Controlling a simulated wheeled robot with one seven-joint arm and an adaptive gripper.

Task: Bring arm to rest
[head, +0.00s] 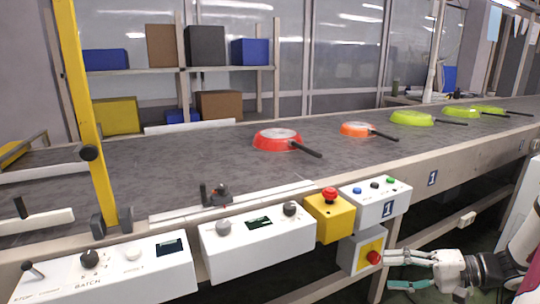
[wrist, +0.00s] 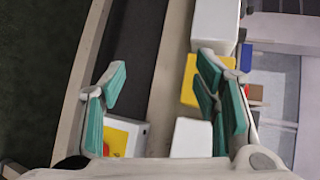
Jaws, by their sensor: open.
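My gripper (head: 392,267) is at the lower right in the head view, in front of the conveyor's side and just right of the lower grey box with a red button (head: 368,254). Its fingers point left and are apart, with nothing between them. In the wrist view my gripper (wrist: 163,72) shows its teal finger pads spread wide and empty. Most of my arm lies outside the head view's right edge.
Pans lie on the conveyor (head: 190,165): a red one (head: 277,138), an orange one (head: 357,129) and several green ones (head: 411,118). Control boxes (head: 258,243) line its near edge, with a yellow emergency-stop box (head: 330,214). A yellow post (head: 85,110) stands left.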

